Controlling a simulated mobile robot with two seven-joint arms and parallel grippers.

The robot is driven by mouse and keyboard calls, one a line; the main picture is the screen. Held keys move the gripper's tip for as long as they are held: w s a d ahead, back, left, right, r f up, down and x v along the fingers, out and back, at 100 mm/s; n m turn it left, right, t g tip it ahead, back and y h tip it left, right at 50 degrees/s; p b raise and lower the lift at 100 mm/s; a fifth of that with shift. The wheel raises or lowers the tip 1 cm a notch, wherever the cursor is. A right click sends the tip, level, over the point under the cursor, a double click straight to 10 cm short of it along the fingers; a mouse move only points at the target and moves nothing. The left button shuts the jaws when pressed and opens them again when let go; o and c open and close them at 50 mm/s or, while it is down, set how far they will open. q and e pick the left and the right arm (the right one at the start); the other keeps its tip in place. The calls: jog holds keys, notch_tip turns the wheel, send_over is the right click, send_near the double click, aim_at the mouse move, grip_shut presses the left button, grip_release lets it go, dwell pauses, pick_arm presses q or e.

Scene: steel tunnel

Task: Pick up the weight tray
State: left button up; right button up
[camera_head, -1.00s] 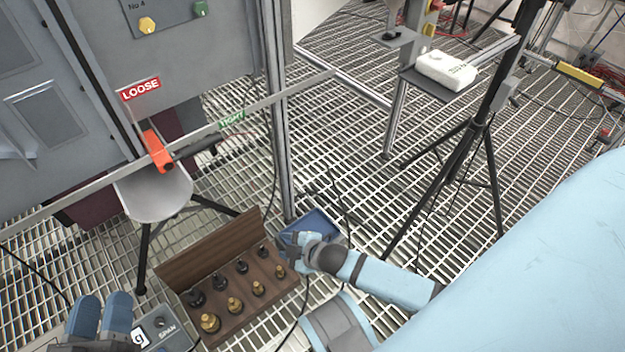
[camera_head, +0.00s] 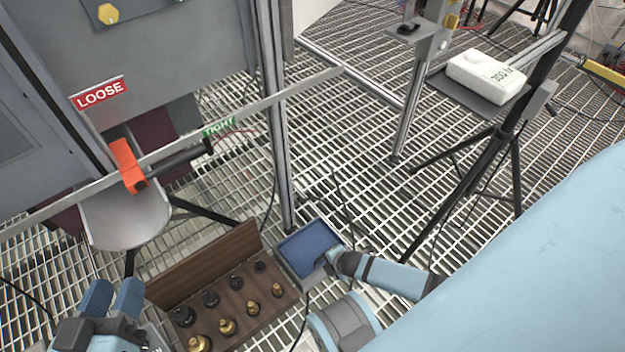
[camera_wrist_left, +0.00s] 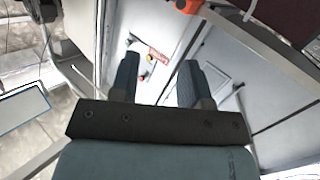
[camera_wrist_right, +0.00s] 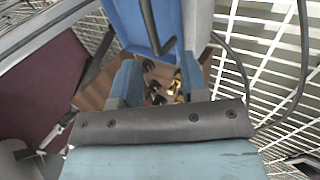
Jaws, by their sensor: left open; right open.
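A small blue tray with a pale rim (camera_head: 309,248) rests on the grating, right of an open wooden box (camera_head: 205,262) that holds several black and brass weights. My right gripper (camera_head: 333,262) is at the tray's right side in the head view. In the right wrist view the blue tray (camera_wrist_right: 135,22) rises just beyond the open fingers of the gripper (camera_wrist_right: 160,72), with nothing clearly between them. Whether they touch the tray I cannot tell. My left gripper (camera_head: 112,288) is open and empty at the lower left, and its fingers also show in the left wrist view (camera_wrist_left: 157,64).
A metal post (camera_head: 277,120) stands behind the box and tray. A black tripod (camera_head: 490,160) stands right. Cables cross the grating near the tray.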

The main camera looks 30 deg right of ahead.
jog(key=b+x, duration=0.4)
jog(key=x, duration=0.2)
jog(key=shift+w+d+r, duration=0.1)
jog(key=shift+r, duration=0.05)
jog(key=shift+w+f+b, duration=0.3)
jog(key=shift+w+f, duration=0.1)
pick_arm(q)
jog(key=m, duration=0.1)
jog(key=w+a+m+t, duration=0.1)
jog(key=w+m+t, duration=0.1)
jog(key=shift+w+a+r, duration=0.25)
jog(key=shift+r, duration=0.15)
pick_arm(e)
jog(key=shift+r, duration=0.1)
jog(key=shift+c, duration=0.5)
grip_shut()
